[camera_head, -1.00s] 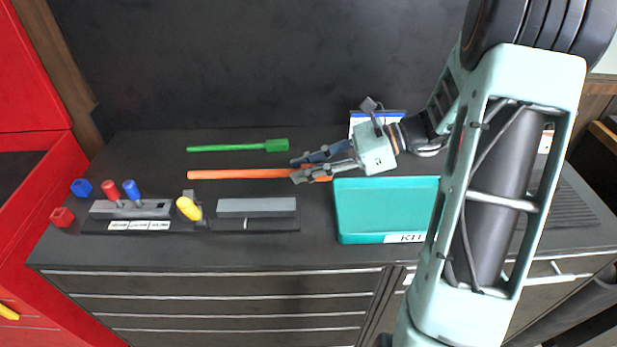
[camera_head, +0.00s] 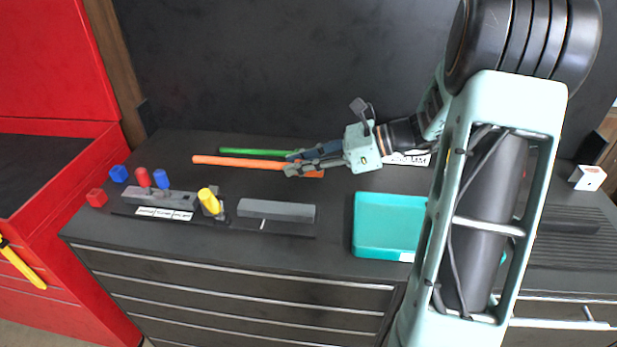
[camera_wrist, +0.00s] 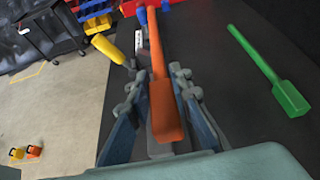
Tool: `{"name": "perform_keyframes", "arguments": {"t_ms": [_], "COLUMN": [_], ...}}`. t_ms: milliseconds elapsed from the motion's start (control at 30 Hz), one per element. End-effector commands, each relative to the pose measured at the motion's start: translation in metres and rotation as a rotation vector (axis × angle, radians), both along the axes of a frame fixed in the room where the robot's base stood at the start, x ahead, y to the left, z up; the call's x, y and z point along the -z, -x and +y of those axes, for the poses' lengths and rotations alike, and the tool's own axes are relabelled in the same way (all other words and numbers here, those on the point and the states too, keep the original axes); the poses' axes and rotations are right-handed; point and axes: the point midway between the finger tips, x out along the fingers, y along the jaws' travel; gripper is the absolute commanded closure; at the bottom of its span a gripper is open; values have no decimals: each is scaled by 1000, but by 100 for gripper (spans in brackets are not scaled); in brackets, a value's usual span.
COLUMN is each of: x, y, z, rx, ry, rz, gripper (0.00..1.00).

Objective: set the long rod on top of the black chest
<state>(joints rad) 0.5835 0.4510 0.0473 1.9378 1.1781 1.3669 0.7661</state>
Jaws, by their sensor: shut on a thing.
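The long orange rod (camera_head: 235,162) is held by its thicker right end in my gripper (camera_head: 303,163) and points left across the head view. It appears raised a little above the dark top, overlapping the view of the green rod. In the wrist view the orange rod (camera_wrist: 160,85) lies between both fingers, its thick end toward the palm. The dark chest of drawers (camera_head: 240,285) stands below, with tools on its top. A black wheeled cabinet (camera_wrist: 38,40) shows at the wrist view's upper left; I cannot tell which one is the black chest.
A shorter green rod (camera_head: 250,152) lies behind the orange one. A red chest (camera_head: 75,175) with raised lid stands left.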

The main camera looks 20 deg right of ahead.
Motion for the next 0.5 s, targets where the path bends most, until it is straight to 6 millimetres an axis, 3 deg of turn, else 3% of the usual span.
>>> {"name": "perform_keyframes", "arguments": {"t_ms": [233,500], "x": [21,60], "y": [-49,-85], "z": [-1,-3], "rx": [-4,-2], "ry": [-2,-3], "rz": [0,1], "gripper": [100,100]}}
